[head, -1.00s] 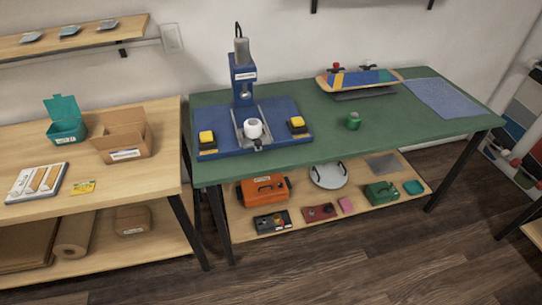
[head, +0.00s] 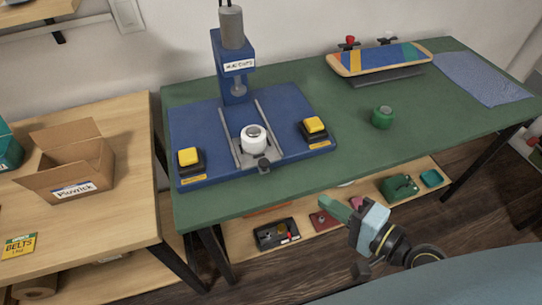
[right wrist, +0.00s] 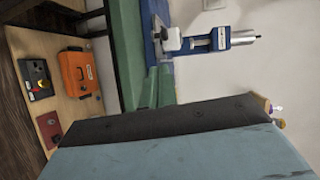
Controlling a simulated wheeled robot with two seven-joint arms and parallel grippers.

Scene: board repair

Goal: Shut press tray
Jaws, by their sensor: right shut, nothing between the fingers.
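The blue press (head: 232,65) stands at the back of a blue base plate (head: 200,120) on the green bench. Its tray (head: 264,165), with a dark grey knob at its front, sits at the front end of two grey rails, out from under the ram. A white wheel (head: 254,138) with a grey centre rests on the tray. My right gripper (head: 338,210) is shut and empty, in front of the bench edge, right of the tray and apart from it. Its green fingers (right wrist: 158,86) point toward the press in the right wrist view. My left gripper is not in view.
Two yellow buttons (head: 188,157) (head: 315,125) flank the rails. A green jar (head: 382,117) and a skateboard deck (head: 380,62) stand to the right. A lower shelf (head: 335,235) under the bench holds tools. An open cardboard box (head: 65,165) is on the left table.

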